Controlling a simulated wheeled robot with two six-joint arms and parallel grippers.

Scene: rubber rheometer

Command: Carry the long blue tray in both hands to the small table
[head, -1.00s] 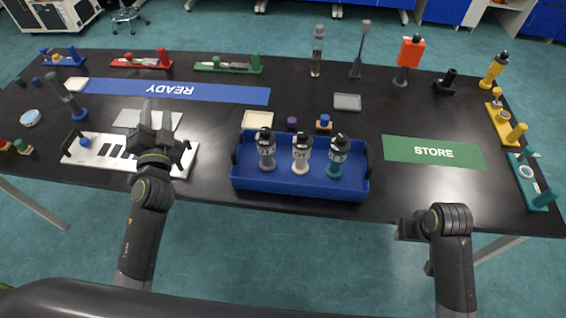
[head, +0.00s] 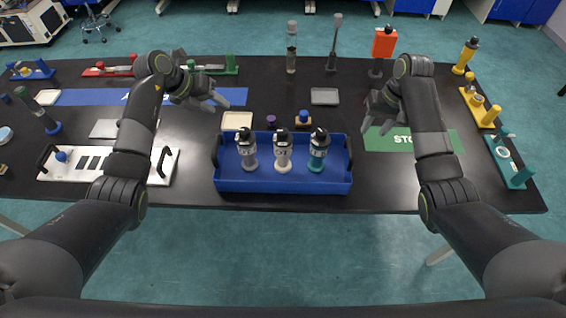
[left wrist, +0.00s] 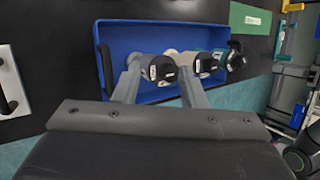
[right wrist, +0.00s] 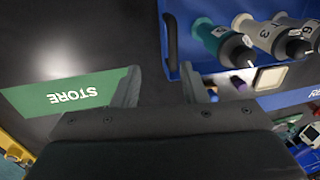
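The long blue tray (head: 283,184) sits on the black table, with a dark handle at each end. It holds a grey-bodied bottle (head: 247,152), a white-bodied bottle (head: 283,153) and a teal-bodied bottle (head: 318,152), all dark-capped and upright. My left gripper (head: 207,90) is open and empty, above the table behind the tray's left end. In the left wrist view its fingers (left wrist: 155,85) overlap the tray (left wrist: 122,38) in the picture. My right gripper (head: 370,112) is open and empty, behind and right of the tray, over the green mat. I cannot identify the small table in view.
Behind the tray are a cream dish (head: 237,121), a purple cap (head: 271,122) and a blue-topped block (head: 303,119). The green STORE mat (head: 440,140) lies right. Floor is open in front of the table.

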